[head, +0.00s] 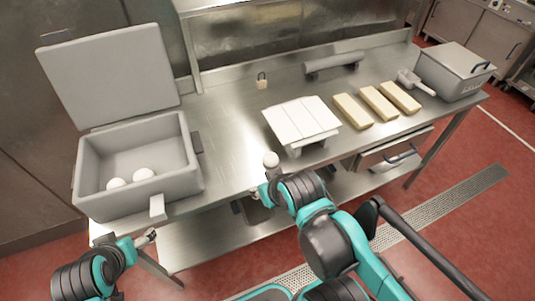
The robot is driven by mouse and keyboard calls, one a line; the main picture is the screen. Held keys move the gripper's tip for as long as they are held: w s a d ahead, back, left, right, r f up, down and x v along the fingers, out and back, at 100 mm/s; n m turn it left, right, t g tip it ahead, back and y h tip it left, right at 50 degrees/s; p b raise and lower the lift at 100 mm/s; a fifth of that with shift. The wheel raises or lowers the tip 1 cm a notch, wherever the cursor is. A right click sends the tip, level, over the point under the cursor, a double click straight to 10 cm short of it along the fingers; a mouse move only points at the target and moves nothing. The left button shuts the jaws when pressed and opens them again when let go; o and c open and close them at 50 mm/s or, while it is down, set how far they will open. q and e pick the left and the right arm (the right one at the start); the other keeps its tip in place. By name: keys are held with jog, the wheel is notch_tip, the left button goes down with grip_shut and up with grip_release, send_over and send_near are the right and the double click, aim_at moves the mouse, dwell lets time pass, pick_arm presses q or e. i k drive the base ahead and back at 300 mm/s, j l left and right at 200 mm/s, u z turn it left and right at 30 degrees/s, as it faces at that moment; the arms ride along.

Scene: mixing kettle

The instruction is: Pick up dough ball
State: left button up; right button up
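Two pale dough balls (144,174) lie on the floor of an open grey box (192,180) at the left of the steel table. A third pale ball (271,158) is at the table's front edge, right at the tip of my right gripper (267,178). The picture is too small to show whether the fingers close around that ball or only touch it. My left gripper (150,237) is below and in front of the box, apart from it, with no ball visible at its tip. Its finger opening is too small to make out.
The box's lid (110,76) stands open behind it. A white slatted board (302,120), several yellow blocks (352,111), a grey roller (334,65), a scoop (415,83) and a closed grey bin (455,70) occupy the table's right. Bare steel lies between box and board.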

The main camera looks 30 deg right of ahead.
aim_at(270, 159)
jog(key=i+l, duration=0.15)
jog(key=l, duration=0.3)
jog(key=i+l, duration=0.1)
jog(key=l, duration=0.3)
jog(key=i+l, duration=0.15)
jog(key=l, duration=0.3)
jog(key=k+z, duration=0.05)
